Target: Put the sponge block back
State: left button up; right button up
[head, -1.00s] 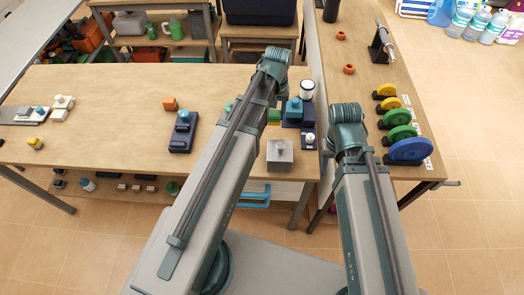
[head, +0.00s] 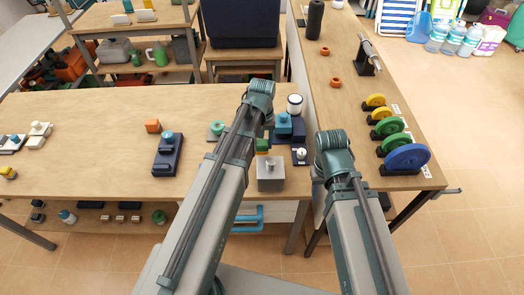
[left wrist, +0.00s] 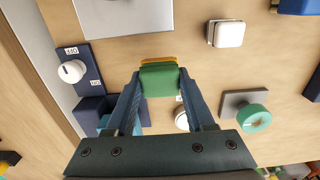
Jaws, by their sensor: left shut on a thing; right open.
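The sponge block (left wrist: 160,80), green with a yellow-orange layer, is held between the fingertips of my left gripper (left wrist: 159,82) in the left wrist view. In the head view the block (head: 263,146) shows as a small green and orange patch below my left wrist, just behind a grey metal block with a knob (head: 270,174). The bench top shows below the block in the wrist view; I cannot tell how high it is held. My right gripper (head: 330,172) is by the right-hand bench's near left edge, its fingers mostly hidden by its own arm.
A navy unit with a white knob (head: 301,156) and a blue device (head: 284,124) stand close right of the held block. Colored discs (head: 407,158) line the right bench. The left bench (head: 90,135) has clear room.

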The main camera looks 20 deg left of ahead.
aim_at(262, 149)
pick_arm(q)
jog(key=shift+f+b, duration=1.45)
jog(key=shift+f, duration=0.25)
jog(key=shift+f, duration=0.15)
jog(key=o, duration=1.3)
notch_tip(262, 149, up, 12)
jog(key=p, duration=1.2)
jog(key=shift+r, duration=0.25)
jog(key=s+d+m+y, duration=0.1)
jog(key=s+d+m, duration=0.6)
jog(key=s+d, duration=0.3)
jog(key=s, duration=0.4)
jog(key=shift+s+d, duration=0.15)
jog(key=shift+d, duration=0.1)
